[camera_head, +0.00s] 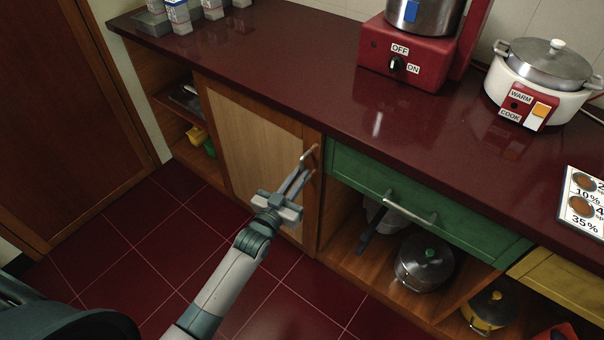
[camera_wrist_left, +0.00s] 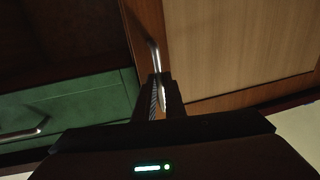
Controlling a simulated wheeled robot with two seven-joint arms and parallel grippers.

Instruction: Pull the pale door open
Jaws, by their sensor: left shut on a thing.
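The pale door (camera_head: 252,146) is a light wood panel in a brown frame, under the dark red counter. It looks closed in the head view. Its metal handle (camera_head: 309,155) is upright near the door's right edge. My left gripper (camera_head: 306,170) is shut on this handle. In the left wrist view, the pale door (camera_wrist_left: 240,45) fills the upper right and the handle (camera_wrist_left: 153,55) runs down between the fingers (camera_wrist_left: 158,88) of my left gripper. The fingers hide the handle's lower part. My right gripper is not in view.
A green drawer (camera_head: 420,205) with a bar handle is right of the door, above an open shelf with a lidded pot (camera_head: 424,262). Open shelves (camera_head: 180,108) are left of the door. The red tiled floor (camera_head: 150,235) before the door is clear apart from my arm.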

